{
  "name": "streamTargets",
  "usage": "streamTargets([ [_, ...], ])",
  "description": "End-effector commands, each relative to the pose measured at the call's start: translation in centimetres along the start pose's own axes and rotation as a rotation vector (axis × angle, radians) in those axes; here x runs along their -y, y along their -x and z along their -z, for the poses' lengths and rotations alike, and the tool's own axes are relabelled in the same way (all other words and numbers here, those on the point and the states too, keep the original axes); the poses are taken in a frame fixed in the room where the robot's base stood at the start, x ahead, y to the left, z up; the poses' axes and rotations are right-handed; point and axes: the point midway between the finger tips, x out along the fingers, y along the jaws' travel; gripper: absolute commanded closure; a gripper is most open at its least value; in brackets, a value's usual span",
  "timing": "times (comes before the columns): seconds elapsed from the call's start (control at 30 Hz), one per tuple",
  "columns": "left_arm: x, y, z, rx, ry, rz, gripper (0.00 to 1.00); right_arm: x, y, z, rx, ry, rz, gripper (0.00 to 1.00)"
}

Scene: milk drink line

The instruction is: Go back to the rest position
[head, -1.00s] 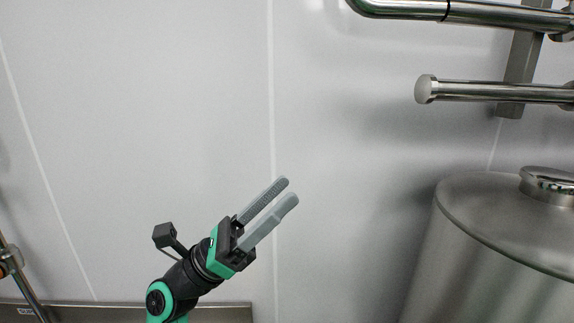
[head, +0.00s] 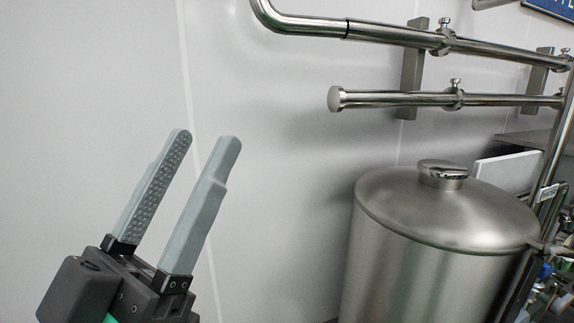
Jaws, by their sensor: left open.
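My left gripper (head: 205,138) comes up from the lower left of the head view. Its two grey fingers stand apart and point up and slightly right. It is open, with nothing between the fingers. Only the bare wall shows behind it. The gripper is left of the steel tank and apart from it in the picture. My right gripper is not in view.
A steel tank (head: 420,270) with a domed lid (head: 440,208) stands at the right. Steel pipes (head: 400,98) run along the white wall (head: 290,130) above it. Piping and fittings (head: 552,290) crowd the right edge. The wall area at the left is clear.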

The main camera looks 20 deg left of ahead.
Motion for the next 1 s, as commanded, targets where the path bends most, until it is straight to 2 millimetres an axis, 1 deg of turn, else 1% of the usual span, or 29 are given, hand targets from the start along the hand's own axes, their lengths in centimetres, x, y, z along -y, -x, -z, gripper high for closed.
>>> streamTargets([
  [0.03,0.0,-1.9,1.8,-0.001,-0.001,0.001,0.44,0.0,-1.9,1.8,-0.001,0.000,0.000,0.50],
  [0.07,0.0,-2.7,2.5,-0.001,-0.001,0.001,0.44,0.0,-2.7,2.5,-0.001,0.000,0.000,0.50],
  [0.17,0.1,-6.0,5.5,-0.001,-0.002,0.001,0.44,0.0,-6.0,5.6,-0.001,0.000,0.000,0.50],
  [0.2,0.1,-7.4,6.9,-0.001,-0.002,0.001,0.44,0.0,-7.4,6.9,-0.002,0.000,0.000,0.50],
  [0.27,0.1,-9.6,8.9,-0.001,-0.002,0.001,0.44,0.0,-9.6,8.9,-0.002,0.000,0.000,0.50],
  [0.3,0.1,-11.0,10.2,-0.001,-0.002,0.002,0.44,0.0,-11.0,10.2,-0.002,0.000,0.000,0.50],
  [0.4,0.1,-13.8,12.7,-0.002,-0.003,0.002,0.44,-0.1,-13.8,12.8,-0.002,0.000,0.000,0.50],
  [0.43,0.1,-14.3,13.2,-0.002,-0.003,0.002,0.44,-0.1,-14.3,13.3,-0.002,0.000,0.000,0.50],
  [0.53,0.1,-15.2,14.0,-0.001,-0.003,0.002,0.44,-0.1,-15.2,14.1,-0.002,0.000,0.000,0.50],
  [0.7,0.1,-14.8,13.6,0.000,-0.003,0.002,0.44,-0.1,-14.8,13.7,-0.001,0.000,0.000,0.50],
  [1.0,0.1,-14.8,13.6,0.000,-0.003,0.002,0.44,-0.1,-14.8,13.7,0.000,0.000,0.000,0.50],
])
